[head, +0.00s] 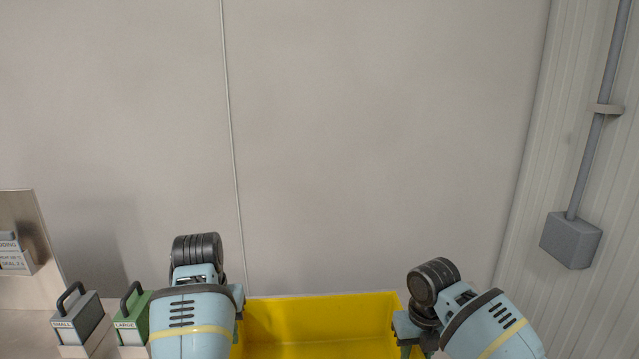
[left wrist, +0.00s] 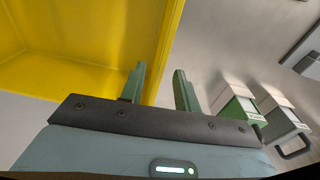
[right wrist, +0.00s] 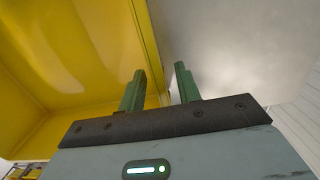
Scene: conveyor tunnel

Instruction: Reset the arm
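My left arm comes up at the lower left of the head view, and its gripper there is mostly hidden behind the wrist. In the left wrist view my left gripper (left wrist: 159,85) has its two green fingers apart with nothing between them. My right arm is at the lower right of the head view. In the right wrist view my right gripper (right wrist: 160,82) also has its fingers apart and empty. A yellow bin (head: 318,316) lies between the two arms. Its edge passes behind the fingers in both wrist views.
A grey block labelled SMALL (head: 78,322) and a green block labelled LARGE (head: 132,322), both with black handles, stand left of my left arm. A grey box (head: 571,240) with a conduit is on the right wall.

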